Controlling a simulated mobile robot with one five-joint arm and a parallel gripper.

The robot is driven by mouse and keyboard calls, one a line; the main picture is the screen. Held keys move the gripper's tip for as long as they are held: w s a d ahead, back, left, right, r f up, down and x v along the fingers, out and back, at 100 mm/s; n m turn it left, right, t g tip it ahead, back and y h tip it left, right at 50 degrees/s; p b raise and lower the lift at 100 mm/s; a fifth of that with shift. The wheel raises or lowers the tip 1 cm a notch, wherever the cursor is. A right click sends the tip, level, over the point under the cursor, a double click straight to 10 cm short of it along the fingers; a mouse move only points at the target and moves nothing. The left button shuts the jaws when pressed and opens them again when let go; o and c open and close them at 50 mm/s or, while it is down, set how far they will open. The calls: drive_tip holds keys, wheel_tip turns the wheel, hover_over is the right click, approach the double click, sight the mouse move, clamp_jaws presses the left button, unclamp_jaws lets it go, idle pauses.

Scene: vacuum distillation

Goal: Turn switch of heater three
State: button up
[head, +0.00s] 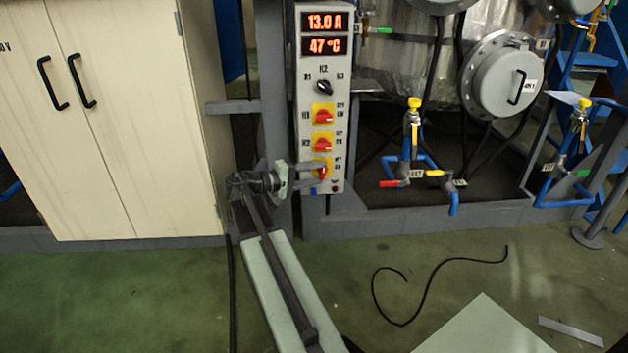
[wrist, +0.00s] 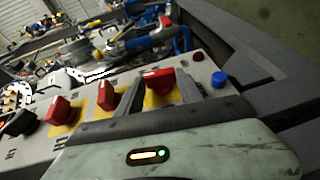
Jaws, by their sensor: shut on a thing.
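The control panel (head: 309,100) is a grey upright box with three red rotary switches on yellow plates. The lowest red switch, heater three's (head: 322,172), is at my gripper (head: 318,170). In the wrist view my gripper (wrist: 162,88) has one finger on each side of this red switch (wrist: 158,77) and is shut on it. The fingers partly hide its yellow plate. The switch for H2 (head: 322,145) and the switch for H1 (head: 323,116) sit above it, clear of the fingers.
A black selector knob (head: 325,87) and lit displays (head: 326,34) reading 13.0 A and 47 °C are higher up. A blue button (wrist: 219,79) is close beside the fingers. A cream cabinet (head: 110,130) stands left; valves (head: 413,120) and pipes are right.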

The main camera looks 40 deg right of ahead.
idle(0.4)
drive_tip(key=o, duration=1.4)
drive_tip(key=v, duration=0.8)
drive_tip(key=shift+f+p, duration=0.1)
drive_tip(key=shift+p, duration=0.3)
